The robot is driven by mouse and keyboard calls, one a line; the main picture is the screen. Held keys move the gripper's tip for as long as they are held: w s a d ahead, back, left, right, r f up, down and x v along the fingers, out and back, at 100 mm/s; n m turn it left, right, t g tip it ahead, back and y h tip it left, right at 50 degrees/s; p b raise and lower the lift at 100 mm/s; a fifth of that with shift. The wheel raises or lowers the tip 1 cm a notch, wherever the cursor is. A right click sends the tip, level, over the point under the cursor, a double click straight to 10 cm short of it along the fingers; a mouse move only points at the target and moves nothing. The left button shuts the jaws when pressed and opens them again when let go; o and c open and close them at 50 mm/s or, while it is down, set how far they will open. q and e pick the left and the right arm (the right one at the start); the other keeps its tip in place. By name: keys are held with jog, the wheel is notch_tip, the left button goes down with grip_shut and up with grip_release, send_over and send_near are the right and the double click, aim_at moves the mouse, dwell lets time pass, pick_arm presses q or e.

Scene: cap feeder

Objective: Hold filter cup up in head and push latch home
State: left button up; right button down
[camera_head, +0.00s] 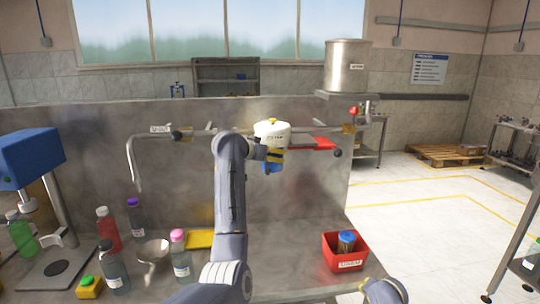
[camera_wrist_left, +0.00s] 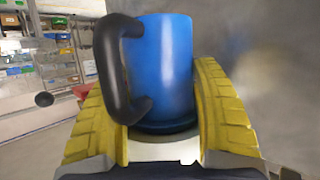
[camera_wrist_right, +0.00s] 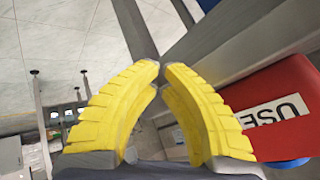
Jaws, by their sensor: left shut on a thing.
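The blue filter cup (camera_wrist_left: 165,65) with a black handle (camera_wrist_left: 112,70) is between the yellow fingers of my left gripper (camera_wrist_left: 165,130), which is shut on it. In the head view the cup (camera_head: 272,168) is just under the white head (camera_head: 272,132) on the wall pipe. I cannot tell whether its rim is fully seated. A red lever-like part (camera_head: 318,143), perhaps the latch, lies right of the head. My right gripper (camera_wrist_right: 161,68) shows in its wrist view, fingertips almost together, with nothing between them. Its fingers are not visible in the head view.
A red bin (camera_head: 328,262) holding a blue-topped item stands at the counter's right; it also shows close beside my right gripper (camera_wrist_right: 275,85). Bottles, a bowl (camera_head: 153,252) and a blue press (camera_head: 30,155) crowd the left. A black knob (camera_head: 338,153) protrudes near the red part.

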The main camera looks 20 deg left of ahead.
jog(key=w+a+r, duration=0.1)
jog(key=r, duration=0.3)
jog(key=w+a+r+m, duration=0.1)
jog(key=w+r, duration=0.1)
jog(key=r, duration=0.3)
jog(key=w+a+r+m+t+y, duration=0.1)
jog(key=r, duration=0.4)
jog(key=shift+w, duration=0.35)
notch_tip(320, 180, up, 36)
jog(key=r+m+t+y, duration=0.1)
jog(key=m+t+y, duration=0.2)
jog(key=m+t, duration=0.1)
send_over(366, 252)
jog(key=s+a, duration=0.2)
jog(key=a, duration=0.6)
jog(key=x, duration=0.7)
jog(key=shift+a+f, duration=0.2)
jog(key=shift+f, duration=0.25)
jog(key=shift+w, duration=0.15)
jog(key=shift+a, duration=0.1)
